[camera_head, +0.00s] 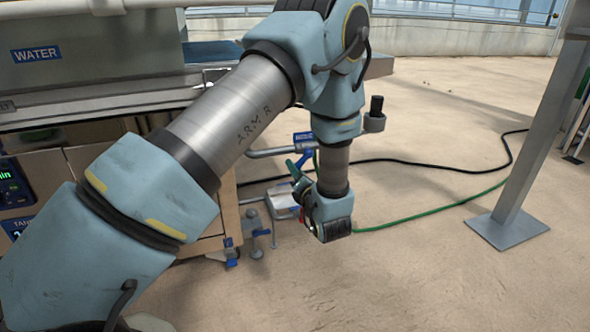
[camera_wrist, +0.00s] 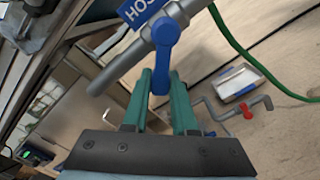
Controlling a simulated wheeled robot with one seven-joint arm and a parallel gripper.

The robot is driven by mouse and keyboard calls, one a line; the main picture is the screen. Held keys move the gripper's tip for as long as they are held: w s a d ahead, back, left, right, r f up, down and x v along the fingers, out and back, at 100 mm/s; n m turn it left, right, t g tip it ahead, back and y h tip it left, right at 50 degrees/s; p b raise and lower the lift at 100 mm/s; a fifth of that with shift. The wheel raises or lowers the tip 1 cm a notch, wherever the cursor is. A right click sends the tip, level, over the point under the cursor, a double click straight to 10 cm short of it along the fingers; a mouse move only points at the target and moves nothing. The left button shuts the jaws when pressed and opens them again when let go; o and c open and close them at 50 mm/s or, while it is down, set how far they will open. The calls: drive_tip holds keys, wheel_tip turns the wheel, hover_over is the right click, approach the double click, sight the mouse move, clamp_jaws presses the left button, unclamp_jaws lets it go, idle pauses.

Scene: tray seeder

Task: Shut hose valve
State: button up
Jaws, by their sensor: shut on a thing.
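The hose valve has a blue lever (camera_wrist: 163,55) on a grey pipe (camera_wrist: 120,75), with a blue label (camera_wrist: 140,10) partly reading "HOS". In the wrist view the lever stands at a slant to the pipe. My gripper (camera_wrist: 162,86) has its green fingers on either side of the lever's free end, shut on it. In the head view my gripper (camera_head: 298,171) is low beside the bench, next to the grey pipe (camera_head: 275,150) and its blue label (camera_head: 303,137). The lever is small and partly covered there.
A green hose (camera_head: 430,210) and a black cable (camera_head: 430,163) run across the floor to the right. A metal post (camera_head: 515,190) stands right; the floor between is open.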

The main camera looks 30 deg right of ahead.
clamp_jaws()
drive_tip(key=shift+s+d+f+n+b, duration=0.1)
drive_tip(key=shift+d+f+n+b, duration=0.4)
drive_tip(key=shift+n, duration=1)
drive_tip(key=shift+s+d+f+n+b, duration=0.15)
drive_tip(key=shift+d+n, duration=0.6)
drive_tip(key=shift+n, duration=0.75)
drive_tip(key=shift+s+d+f+n+b, duration=0.15)
drive_tip(key=shift+d+n+b, duration=0.4)
drive_tip(key=shift+n, duration=0.95)
drive_tip(key=shift+w+d, duration=0.1)
drive_tip(key=shift+d, duration=0.05)
drive_tip(key=o, duration=0.6)
unclamp_jaws()
drive_tip(key=s, duration=0.3)
drive_tip(key=s+a+p, duration=0.1)
drive_tip(key=s, duration=0.3)
drive_tip(key=s+p, duration=0.1)
drive_tip(key=s, duration=0.2)
drive_tip(key=shift+s+a, duration=0.15)
drive_tip(key=shift+s, duration=0.2)
